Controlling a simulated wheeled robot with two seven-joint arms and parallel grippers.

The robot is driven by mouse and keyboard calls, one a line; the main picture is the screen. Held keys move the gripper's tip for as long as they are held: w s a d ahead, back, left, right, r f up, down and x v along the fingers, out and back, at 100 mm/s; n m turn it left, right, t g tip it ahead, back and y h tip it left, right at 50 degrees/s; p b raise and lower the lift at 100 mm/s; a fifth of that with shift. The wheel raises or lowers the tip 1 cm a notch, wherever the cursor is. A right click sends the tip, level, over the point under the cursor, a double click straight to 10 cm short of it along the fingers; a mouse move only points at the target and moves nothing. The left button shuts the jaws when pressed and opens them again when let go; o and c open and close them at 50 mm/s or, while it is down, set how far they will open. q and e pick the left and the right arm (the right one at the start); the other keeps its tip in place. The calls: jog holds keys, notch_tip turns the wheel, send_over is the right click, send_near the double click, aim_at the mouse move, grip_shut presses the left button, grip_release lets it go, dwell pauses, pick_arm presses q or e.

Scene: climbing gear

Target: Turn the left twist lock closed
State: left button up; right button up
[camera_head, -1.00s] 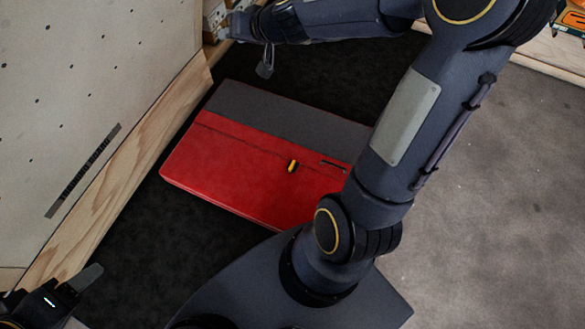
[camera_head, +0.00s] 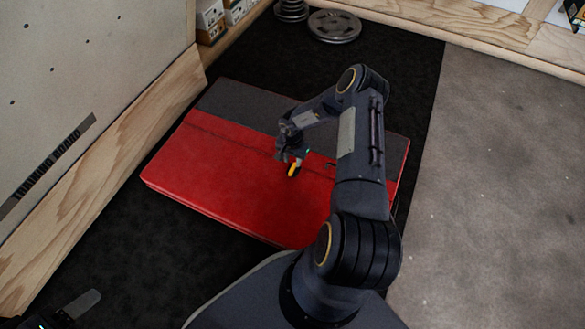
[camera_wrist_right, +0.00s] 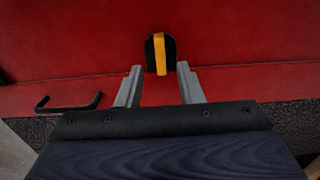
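The twist lock (camera_head: 293,170) is a small black knob with a yellow bar on the red face of a flat red and grey pad (camera_head: 215,180). In the right wrist view the lock (camera_wrist_right: 160,54) lies just beyond the fingertips, centred between them, its yellow bar running up and down the picture. My right gripper (camera_head: 290,158) is over the pad at the lock; its two fingers (camera_wrist_right: 160,70) are apart with nothing clamped. Only one twist lock shows. My left gripper (camera_head: 82,303) is partly seen at the bottom left, away from the pad.
A black handle (camera_wrist_right: 68,104) is fixed to the pad beside the lock. A wooden board with a pale wall stands along the left. Weight plates (camera_head: 334,26) lie on the dark mat at the back. The floor at the right is clear.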

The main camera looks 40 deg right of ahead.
aim_at(292, 168)
notch_tip(292, 168, down, 5)
jog(key=shift+r+b, duration=0.15)
jog(key=shift+b, duration=0.6)
jog(key=shift+c, duration=0.3)
grip_shut()
